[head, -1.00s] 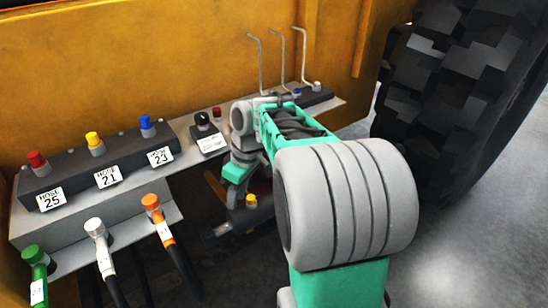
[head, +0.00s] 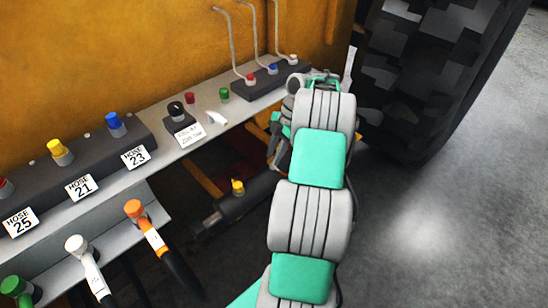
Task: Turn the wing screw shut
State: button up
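A small dark block (head: 181,124) on the grey shelf carries a black knob (head: 176,109) and a white label, too small to read. The knob may be the wing screw; its wings and how far it is turned cannot be made out. A yellow-capped fitting (head: 238,187) sits on a dark cylinder below the shelf. My gripper (head: 277,152) is at the far end of my arm, right of the black knob and apart from it, beyond the shelf's front edge. It is mostly hidden by my arm, and its fingertips cannot be made out.
The grey shelf (head: 205,140) also holds a small white piece (head: 217,117), a green cap (head: 224,94) and a block with upright rods (head: 262,84). Capped hose ports line the left; hoses hang below. A large tyre (head: 420,80) stands right. Floor is clear at lower right.

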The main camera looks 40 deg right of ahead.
grip_shut()
dwell(0.3)
dwell(0.4)
